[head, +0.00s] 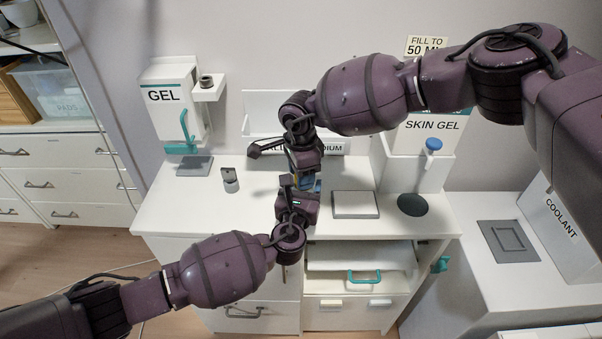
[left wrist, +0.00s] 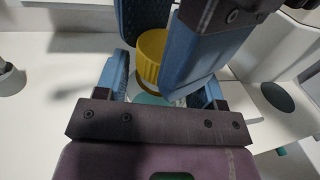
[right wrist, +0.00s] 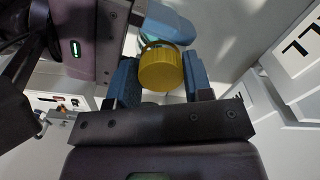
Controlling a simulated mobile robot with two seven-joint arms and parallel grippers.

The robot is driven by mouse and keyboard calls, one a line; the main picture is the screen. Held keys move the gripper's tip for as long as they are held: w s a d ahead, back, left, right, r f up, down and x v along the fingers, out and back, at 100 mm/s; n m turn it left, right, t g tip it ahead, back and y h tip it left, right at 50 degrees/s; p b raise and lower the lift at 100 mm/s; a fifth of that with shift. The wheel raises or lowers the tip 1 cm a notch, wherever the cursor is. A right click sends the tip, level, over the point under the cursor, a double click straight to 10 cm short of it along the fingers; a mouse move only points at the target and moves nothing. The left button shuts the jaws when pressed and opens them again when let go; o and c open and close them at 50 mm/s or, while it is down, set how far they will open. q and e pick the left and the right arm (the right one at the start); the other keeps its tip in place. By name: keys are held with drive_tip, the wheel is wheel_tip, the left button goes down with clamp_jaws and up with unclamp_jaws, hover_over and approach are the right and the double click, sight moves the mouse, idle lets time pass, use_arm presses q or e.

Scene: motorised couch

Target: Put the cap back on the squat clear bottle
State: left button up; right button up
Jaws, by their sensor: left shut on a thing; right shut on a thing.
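A ribbed yellow cap (left wrist: 150,58) is between the blue fingers of my right gripper (head: 305,167), which is shut on it. The cap also shows large in the right wrist view (right wrist: 160,72). My left gripper (head: 297,187) is shut on the squat clear bottle (left wrist: 150,98), of which only a small teal-tinted part shows between its fingers. The cap is at the bottle's top, and the two grippers meet closely above the counter. I cannot tell whether the cap touches the bottle's neck. Most of the bottle is hidden by the fingers.
The white counter (head: 165,215) carries a grey pad (head: 194,166), a small white-and-grey container (head: 230,180), a white-topped plate (head: 355,204) and a dark round pad (head: 412,205). A gel dispenser (head: 175,105) and a skin gel dispenser (head: 425,160) stand at the back.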

use_arm(q)
drive_tip(key=shift+w+a+r, duration=0.1)
drive_tip(key=shift+w+r, duration=0.05)
drive_tip(key=shift+r, duration=0.1)
use_arm(e)
drive_tip(key=shift+d+f, duration=0.2)
drive_tip(key=shift+d, duration=0.1)
drive_tip(key=shift+f, duration=0.15)
